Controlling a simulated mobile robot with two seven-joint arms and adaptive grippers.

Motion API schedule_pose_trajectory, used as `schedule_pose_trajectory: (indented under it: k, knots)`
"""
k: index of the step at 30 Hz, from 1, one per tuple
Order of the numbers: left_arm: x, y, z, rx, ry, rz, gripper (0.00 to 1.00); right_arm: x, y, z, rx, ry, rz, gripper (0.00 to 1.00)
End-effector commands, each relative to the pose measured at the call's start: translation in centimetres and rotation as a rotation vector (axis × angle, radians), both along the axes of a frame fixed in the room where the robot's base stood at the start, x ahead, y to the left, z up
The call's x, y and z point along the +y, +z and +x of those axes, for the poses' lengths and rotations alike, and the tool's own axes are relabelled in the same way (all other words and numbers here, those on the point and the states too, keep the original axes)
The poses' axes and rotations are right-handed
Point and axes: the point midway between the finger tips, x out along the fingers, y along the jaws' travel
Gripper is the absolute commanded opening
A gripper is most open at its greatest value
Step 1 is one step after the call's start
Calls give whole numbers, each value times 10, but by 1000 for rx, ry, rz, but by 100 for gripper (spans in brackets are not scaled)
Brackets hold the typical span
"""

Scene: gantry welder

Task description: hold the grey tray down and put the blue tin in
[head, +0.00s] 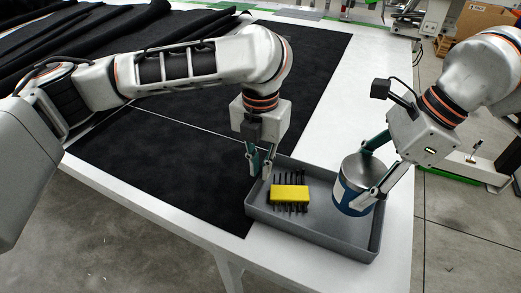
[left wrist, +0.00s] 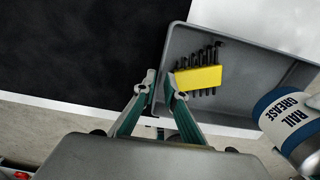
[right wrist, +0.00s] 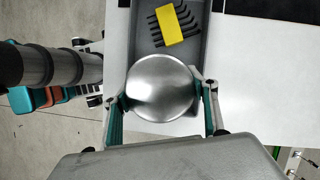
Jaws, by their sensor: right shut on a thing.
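The grey tray (head: 312,238) lies at the table's right side. The blue tin (head: 347,192) has a metal lid and a white label reading "RAIL GREASE" in the left wrist view (left wrist: 285,115). My right gripper (head: 366,172) is shut on the tin, one finger on each side, and holds it at the tray's right end. I cannot tell whether its base touches the tray floor. My left gripper (head: 260,174) is at the tray's left wall. Its fingertips (left wrist: 161,82) are apart, with the wall between them.
A yellow holder with several black hex keys (head: 289,194) lies in the tray, left of the tin. Black cloth (head: 170,140) covers much of the white table (head: 375,80). The table's edge is close to the tray's right side.

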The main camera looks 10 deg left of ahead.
Motion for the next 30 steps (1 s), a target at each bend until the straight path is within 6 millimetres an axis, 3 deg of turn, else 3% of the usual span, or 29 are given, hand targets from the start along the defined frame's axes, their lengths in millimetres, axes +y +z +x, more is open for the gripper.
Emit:
schedule_pose_trajectory:
  k: [3, 10, 19, 21, 30]
  knots:
    - [0, -16, -1, 2, 0, -1, 11, 0, 1, 0, -2, 0, 1, 22]
    - [0, -31, 0, 0, 0, -1, 11, 0, 1, 0, -2, 0, 1, 22]
    - [0, -33, 0, -1, 0, 0, 11, 0, 1, 0, -2, 0, 1, 22]
    - [0, -33, 0, -1, 0, 0, 0, 0, 1, 0, -2, 0, 1, 22]
    - [0, -33, 0, -1, 0, 0, 0, 0, 1, 0, -2, 0, 1, 22]
